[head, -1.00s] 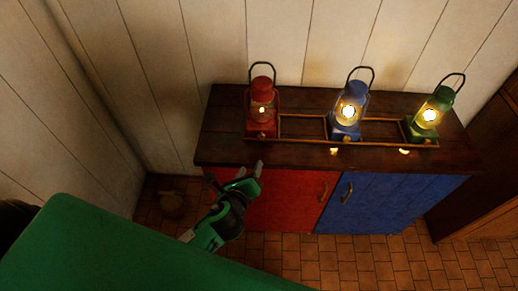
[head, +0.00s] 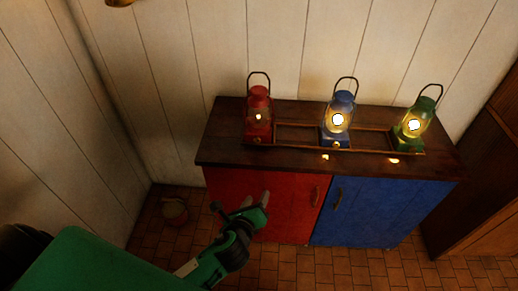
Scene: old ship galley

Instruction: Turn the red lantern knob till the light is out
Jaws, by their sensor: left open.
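The red lantern (head: 259,104) stands upright at the left end of the cabinet top. A small, dim flame shows in its glass. Its small brass-coloured knob (head: 257,141) is low on the front. My left gripper (head: 257,199) is open and empty in front of the red cabinet door, below the counter edge. It is apart from the lantern and its knob. My right gripper is not in view.
A blue lantern (head: 339,115) and a green lantern (head: 416,121) stand to the right, both brightly lit. A low rail (head: 295,146) runs around the lantern bases. The dark counter (head: 225,152) sits over a red door (head: 285,186) and a blue door (head: 385,209). A pot-like object (head: 175,211) is on the tiled floor.

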